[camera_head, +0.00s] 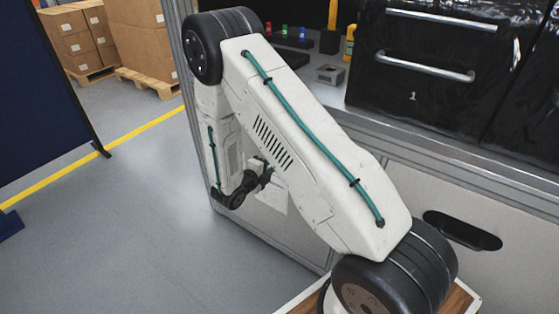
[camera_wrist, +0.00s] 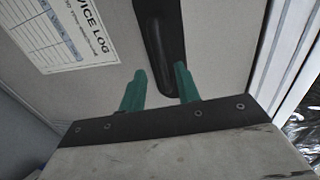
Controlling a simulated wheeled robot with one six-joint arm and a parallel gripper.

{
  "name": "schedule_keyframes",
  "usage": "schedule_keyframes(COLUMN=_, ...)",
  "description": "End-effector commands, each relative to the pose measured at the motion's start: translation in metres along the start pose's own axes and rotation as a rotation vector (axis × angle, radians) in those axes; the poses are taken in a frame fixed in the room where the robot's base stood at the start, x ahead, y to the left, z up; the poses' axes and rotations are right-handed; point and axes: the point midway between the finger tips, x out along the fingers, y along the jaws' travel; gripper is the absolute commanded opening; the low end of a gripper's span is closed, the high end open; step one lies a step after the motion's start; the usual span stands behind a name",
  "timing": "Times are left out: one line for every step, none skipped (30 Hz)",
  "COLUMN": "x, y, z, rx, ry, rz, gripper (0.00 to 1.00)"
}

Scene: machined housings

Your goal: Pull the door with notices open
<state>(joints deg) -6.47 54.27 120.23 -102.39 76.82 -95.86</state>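The door with notices is a light grey panel (camera_wrist: 105,95). A printed sheet headed "...VICE LOG" (camera_wrist: 60,35) is stuck on it at the left of the wrist view. A black recessed pull handle (camera_wrist: 158,45) runs down the door in the wrist view. My gripper (camera_wrist: 160,75) has two teal fingers spread apart, with the handle's lower end between them in the picture. I cannot tell whether the fingers touch it. In the head view my gripper (camera_head: 268,175) is small and partly hidden by my arm, in front of the door (camera_head: 250,222), which looks shut.
Another grey panel with a black recessed handle (camera_head: 462,231) is at the right. Above is a bench with small items and a black drawer unit (camera_head: 425,70). A dark blue partition (camera_head: 40,95) stands left. Grey floor (camera_head: 130,220) before the door is clear; boxes on pallets are behind.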

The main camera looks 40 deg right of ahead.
Motion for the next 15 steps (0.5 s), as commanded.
schedule_keyframes(x=0.01, y=0.0, z=-0.001, rx=0.001, ry=0.004, rz=0.0, gripper=0.32)
schedule_keyframes(x=0.015, y=0.0, z=-0.001, rx=0.002, ry=0.005, rz=0.0, gripper=0.32)
schedule_keyframes(x=0.022, y=-0.001, z=-0.001, rx=0.003, ry=0.004, rz=0.0, gripper=0.32)
schedule_keyframes(x=0.027, y=-0.001, z=-0.001, rx=0.003, ry=0.004, rz=0.0, gripper=0.32)
schedule_keyframes(x=0.031, y=-0.001, z=-0.001, rx=0.003, ry=0.005, rz=0.0, gripper=0.32)
schedule_keyframes(x=0.037, y=0.0, z=-0.001, rx=0.003, ry=0.004, rz=0.0, gripper=0.32)
schedule_keyframes(x=0.04, y=0.0, z=-0.001, rx=0.003, ry=0.004, rz=0.0, gripper=0.32)
schedule_keyframes(x=0.044, y=0.0, z=-0.001, rx=0.003, ry=0.005, rz=0.0, gripper=0.32)
schedule_keyframes(x=0.048, y=0.0, z=-0.001, rx=0.004, ry=0.004, rz=0.0, gripper=0.32)
schedule_keyframes(x=0.05, y=0.0, z=-0.001, rx=0.004, ry=0.003, rz=0.0, gripper=0.32)
schedule_keyframes(x=0.052, y=-0.001, z=-0.001, rx=0.004, ry=0.002, rz=0.0, gripper=0.32)
schedule_keyframes(x=0.054, y=-0.001, z=-0.001, rx=0.004, ry=0.002, rz=0.0, gripper=0.32)
schedule_keyframes(x=0.055, y=-0.001, z=-0.001, rx=0.004, ry=0.003, rz=0.0, gripper=0.32)
schedule_keyframes(x=0.056, y=-0.001, z=-0.001, rx=0.004, ry=0.003, rz=0.0, gripper=0.32)
schedule_keyframes(x=0.056, y=-0.001, z=-0.001, rx=0.004, ry=0.003, rz=0.0, gripper=0.32)
